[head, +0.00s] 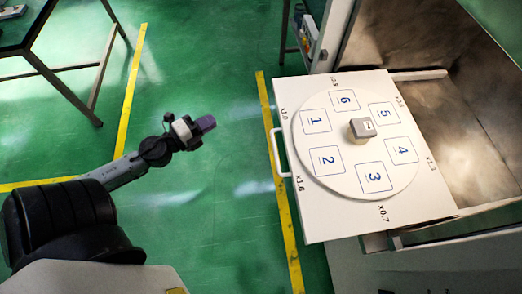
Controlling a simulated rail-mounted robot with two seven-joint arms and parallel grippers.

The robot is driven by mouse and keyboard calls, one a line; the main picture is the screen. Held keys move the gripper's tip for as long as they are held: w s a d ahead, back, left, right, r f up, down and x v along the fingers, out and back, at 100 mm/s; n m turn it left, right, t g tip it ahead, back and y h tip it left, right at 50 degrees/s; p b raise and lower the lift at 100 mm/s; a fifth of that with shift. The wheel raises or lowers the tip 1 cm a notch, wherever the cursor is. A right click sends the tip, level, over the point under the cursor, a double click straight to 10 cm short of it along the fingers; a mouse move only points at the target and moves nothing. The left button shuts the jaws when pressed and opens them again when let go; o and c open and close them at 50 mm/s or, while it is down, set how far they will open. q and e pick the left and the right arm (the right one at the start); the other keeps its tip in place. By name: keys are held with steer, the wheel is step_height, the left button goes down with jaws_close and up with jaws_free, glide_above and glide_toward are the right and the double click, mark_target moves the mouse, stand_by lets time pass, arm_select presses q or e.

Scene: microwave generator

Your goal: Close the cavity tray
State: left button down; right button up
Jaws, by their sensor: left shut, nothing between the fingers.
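The white cavity tray (318,218) is pulled out of the metal cavity (432,38) at the right. It carries a white round plate with numbered squares (343,189) and a small grey block (362,128) near its centre. A white handle (279,153) is on the tray's left edge. My left gripper (204,125) is shut and empty, left of the handle and clearly apart from it. My right gripper is not in view.
A dark table (25,28) stands at the upper left. Yellow lines mark the green floor (225,60). The space between my left gripper and the tray handle looks clear. The cavity's metal walls frame the tray's right side.

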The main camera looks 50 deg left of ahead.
arm_select(q)
steer(key=s+d+f+m+g+h, duration=0.3)
steer(key=d+m+g+h, duration=0.1)
steer(key=d+m+h, duration=0.3)
steer(key=w+d+f+n, duration=0.1)
steer(key=w+d+f, duration=0.1)
steer(key=w+d, duration=0.5)
steer(key=w, duration=0.4)
steer(key=shift+w+d+f+n+p, duration=0.15)
steer(key=shift+w+d+n+p, duration=0.15)
steer(key=shift+w+d+p, duration=0.1)
